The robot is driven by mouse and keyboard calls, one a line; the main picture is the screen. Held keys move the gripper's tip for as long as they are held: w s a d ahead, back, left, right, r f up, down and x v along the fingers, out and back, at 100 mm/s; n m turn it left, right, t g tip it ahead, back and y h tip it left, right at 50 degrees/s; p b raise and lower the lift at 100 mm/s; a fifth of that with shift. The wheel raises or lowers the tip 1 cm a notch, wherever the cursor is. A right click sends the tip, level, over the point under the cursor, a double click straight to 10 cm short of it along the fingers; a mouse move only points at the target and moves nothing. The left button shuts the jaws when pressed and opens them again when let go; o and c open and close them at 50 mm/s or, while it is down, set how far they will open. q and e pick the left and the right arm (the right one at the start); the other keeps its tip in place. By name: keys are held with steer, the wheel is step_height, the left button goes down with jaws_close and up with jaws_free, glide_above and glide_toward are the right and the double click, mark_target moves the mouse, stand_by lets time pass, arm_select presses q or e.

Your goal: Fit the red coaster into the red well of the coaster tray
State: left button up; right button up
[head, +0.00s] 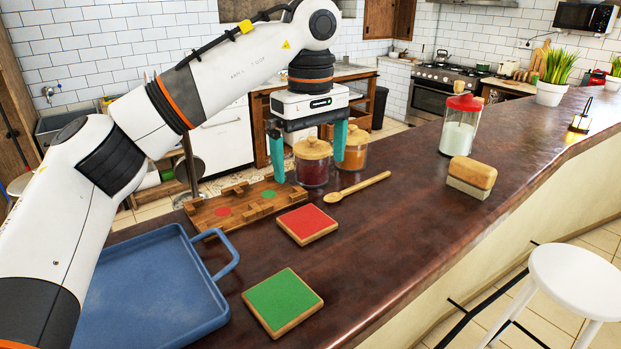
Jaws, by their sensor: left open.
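The red coaster (307,223), a square with a red top and wooden rim, lies flat on the dark counter. The wooden coaster tray (246,203) lies just behind and left of it. Its red well is marked by a red spot (222,212), and a green spot (268,194) marks the other well; both look empty. The green coaster (283,301) lies nearer the front. My left gripper (308,163) hangs above the counter behind the red coaster, with its teal fingers apart and nothing seen between them but jars beyond. My right gripper is not in view.
A blue tray (152,290) stands at front left, its handle near the coaster tray. Two lidded jars (312,164) (351,155) and a wooden spoon (357,188) are behind the red coaster. A brush (471,177) and a red-lidded jar (459,126) stand right. The counter right of the coasters is clear.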

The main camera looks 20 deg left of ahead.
arm_select(q)
steer(key=p, duration=0.2)
glide_above(308, 221)
steer(key=f, duration=0.6)
steer(key=shift+w+f, duration=0.25)
steer(key=shift+f, duration=0.05)
steer(key=shift+s+f, duration=0.15)
steer(key=shift+f, duration=0.4)
steer(key=f+p, duration=0.2)
steer(key=f, duration=0.1)
steer(key=shift+s+f, duration=0.2)
steer(key=shift+f, duration=0.1)
steer(key=shift+w+f, duration=0.1)
steer(key=shift+f, duration=0.3)
steer(key=c, duration=1.1)
steer(key=shift+r, duration=0.1)
